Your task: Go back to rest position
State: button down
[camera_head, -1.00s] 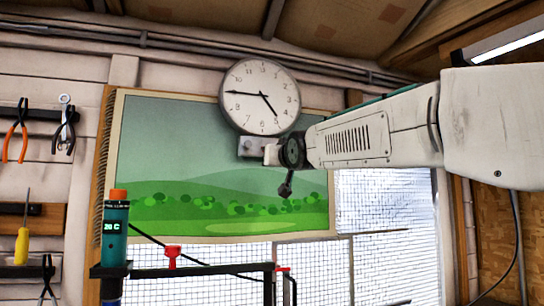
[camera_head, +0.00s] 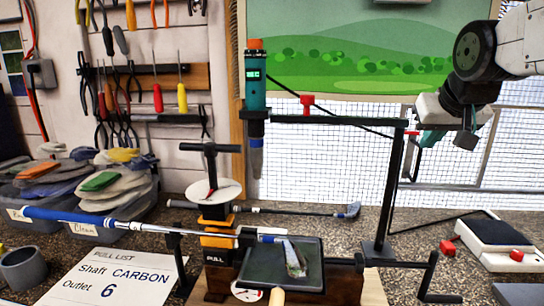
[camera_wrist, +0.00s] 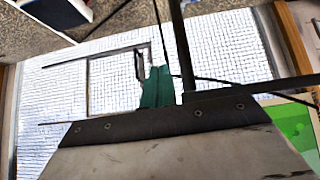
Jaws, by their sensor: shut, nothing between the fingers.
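My gripper (camera_head: 430,139) is at the right of the head view, in front of the wire-mesh window and raised above the bench. Its teal fingers (camera_wrist: 157,88) are together in the middle of the wrist view, with nothing between them. My white and dark arm comes in from the upper right of the head view. The fingers are small and partly hidden by my wrist in the head view.
A dark post with a crossbar (camera_head: 345,120) stands left of my gripper, carrying a teal heat tool (camera_head: 256,88). A blue-gripped club (camera_head: 95,220) lies across the bench clamp (camera_head: 213,215). A black-and-white device (camera_head: 497,238) sits at right. Glove bins (camera_head: 85,200) stand left.

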jog(key=s+a+f+g, duration=0.1)
jog(key=s+f+g, duration=0.1)
jog(key=s+f, duration=0.3)
jog(key=s+a+f+g, duration=0.2)
jog(key=s+f, duration=0.4)
jog(key=s, duration=0.6)
jog(key=s+a+f+n+g+y, duration=0.1)
jog(key=s+a+f+g, duration=0.1)
jog(key=s+f, duration=0.4)
jog(key=s, duration=0.2)
jog(key=shift+s+g, duration=0.35)
jog(key=shift+g, duration=0.05)
jog(key=shift+f, duration=0.1)
